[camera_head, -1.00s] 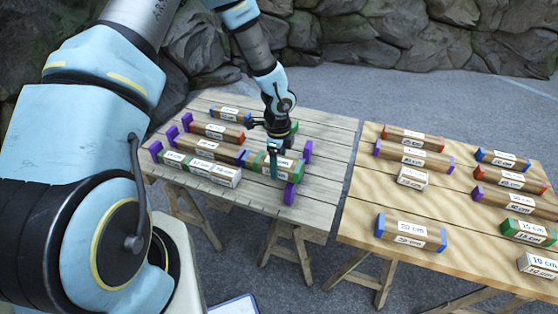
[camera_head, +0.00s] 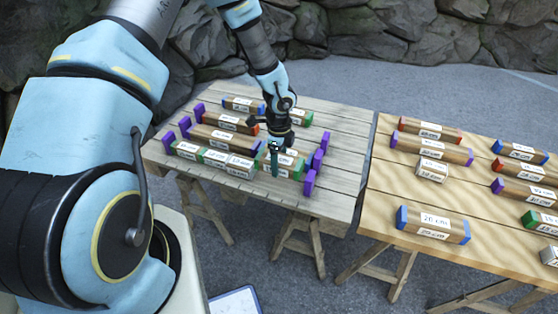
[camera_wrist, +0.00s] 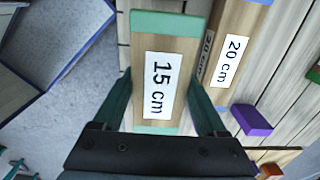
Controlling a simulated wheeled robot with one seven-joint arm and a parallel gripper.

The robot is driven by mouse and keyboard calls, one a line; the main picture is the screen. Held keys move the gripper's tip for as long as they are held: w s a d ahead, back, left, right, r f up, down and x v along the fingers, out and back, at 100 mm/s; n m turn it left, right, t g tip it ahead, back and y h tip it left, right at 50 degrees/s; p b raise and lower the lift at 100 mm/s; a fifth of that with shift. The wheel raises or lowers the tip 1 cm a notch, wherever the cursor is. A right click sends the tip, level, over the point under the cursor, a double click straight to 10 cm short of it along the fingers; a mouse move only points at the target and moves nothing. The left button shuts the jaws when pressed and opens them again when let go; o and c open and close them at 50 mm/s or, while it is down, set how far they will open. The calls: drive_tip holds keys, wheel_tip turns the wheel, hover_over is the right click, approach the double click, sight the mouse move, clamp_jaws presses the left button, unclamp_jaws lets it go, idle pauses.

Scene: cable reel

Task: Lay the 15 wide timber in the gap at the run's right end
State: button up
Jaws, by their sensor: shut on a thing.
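My gripper (camera_head: 274,160) points down at the front run on the left table and is shut across the middle of the 15 cm timber (camera_head: 290,168). This timber has green ends, and its "15 cm" label faces up in the wrist view (camera_wrist: 160,85), one finger on each side. In the head view it lines up with the front run, between the run's pale labelled pieces (camera_head: 213,157) and the purple end block (camera_head: 309,183). The timber's underside is hidden, so I cannot tell whether it touches the table.
A 20 cm timber (camera_wrist: 229,60) lies parallel close beside the held one, with a purple block (camera_wrist: 251,120) beyond its end. More runs lie behind. The right table (camera_head: 385,215) holds several loose timbers, including a blue-ended 20 cm one (camera_head: 433,224).

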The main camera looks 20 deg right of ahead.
sight(279, 182)
drive_tip(key=shift+f+b, duration=2.15)
drive_tip(key=shift+f, duration=0.7)
drive_tip(key=shift+f, duration=0.4)
drive_tip(key=o, duration=1.5)
drive_tip(key=shift+c, duration=0.2)
drive_tip(key=shift+r, duration=0.1)
wheel_tip(279, 182, up, 11)
drive_tip(key=shift+f+b, duration=0.15)
drive_tip(key=shift+b, duration=0.3)
drive_tip(key=w+a+r+n, duration=0.1)
drive_tip(key=a+r+n, duration=0.45)
drive_tip(key=a, duration=0.35)
drive_tip(key=w+a+r+n, duration=0.1)
drive_tip(key=a+r+n, duration=0.4)
drive_tip(key=a+n, duration=0.3)
drive_tip(key=s+a+r+n, duration=0.3)
drive_tip(key=a+n, duration=0.3)
drive_tip(key=s+a+r+n+t, duration=0.1)
drive_tip(key=s+a+r+n, duration=0.2)
drive_tip(key=a+n, duration=0.3)
drive_tip(key=shift+a+r+t+p, duration=0.3)
drive_tip(key=shift+a+r+p, duration=0.1)
drive_tip(key=shift+a+r, duration=0.15)
